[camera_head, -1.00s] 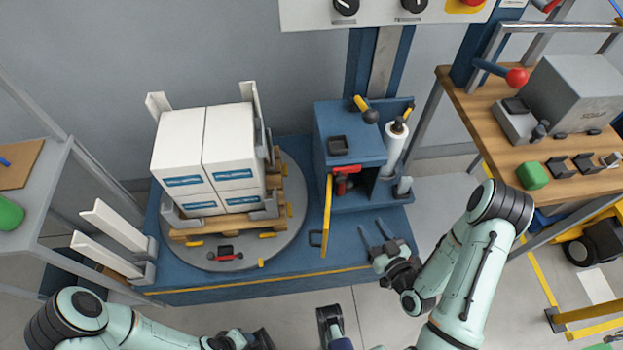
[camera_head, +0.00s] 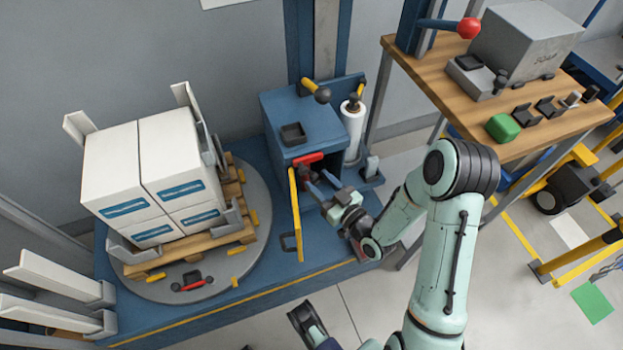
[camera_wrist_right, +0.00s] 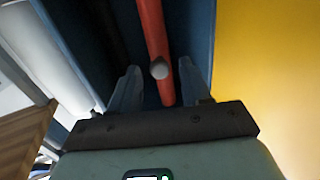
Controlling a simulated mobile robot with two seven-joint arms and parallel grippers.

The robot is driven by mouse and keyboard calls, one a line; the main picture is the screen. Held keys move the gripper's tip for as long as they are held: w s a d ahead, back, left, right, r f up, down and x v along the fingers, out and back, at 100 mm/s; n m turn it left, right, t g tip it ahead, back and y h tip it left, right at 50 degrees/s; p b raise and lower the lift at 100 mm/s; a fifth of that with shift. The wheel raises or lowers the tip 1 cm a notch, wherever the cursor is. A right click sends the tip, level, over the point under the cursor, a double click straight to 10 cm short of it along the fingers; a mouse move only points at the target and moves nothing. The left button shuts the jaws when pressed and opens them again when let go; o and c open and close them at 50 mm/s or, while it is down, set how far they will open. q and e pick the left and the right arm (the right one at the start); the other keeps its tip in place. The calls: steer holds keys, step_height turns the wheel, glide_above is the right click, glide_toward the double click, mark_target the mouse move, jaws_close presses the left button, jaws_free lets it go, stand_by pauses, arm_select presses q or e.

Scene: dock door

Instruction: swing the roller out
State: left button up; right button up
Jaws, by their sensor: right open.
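A red bar (camera_wrist_right: 152,40) with a grey round end facing the camera runs between the fingers of my right gripper (camera_wrist_right: 158,82) in the right wrist view. The fingers stand open on either side of it, apart from it as far as I can see. In the head view my right gripper (camera_head: 321,186) reaches into the open front of the blue cabinet (camera_head: 297,120), just below a red part (camera_head: 308,159) inside. I cannot tell which part is the roller; a white film roll (camera_head: 352,130) stands upright beside the cabinet.
The yellow-edged door (camera_head: 295,213) stands open just left of my right gripper. A round turntable (camera_head: 256,225) carries a pallet of white boxes (camera_head: 150,170). A wooden bench (camera_head: 440,85) with a red-knobbed lever stands at the right.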

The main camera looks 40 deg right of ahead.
mark_target(315, 178)
arm_select(q)
steer(key=shift+s+f, duration=0.25)
steer(key=shift+s, duration=0.15)
arm_select(e)
steer(key=shift+w+r, duration=0.1)
steer(key=shift+w, duration=1.4)
steer(key=shift+c, duration=0.3)
jaws_close()
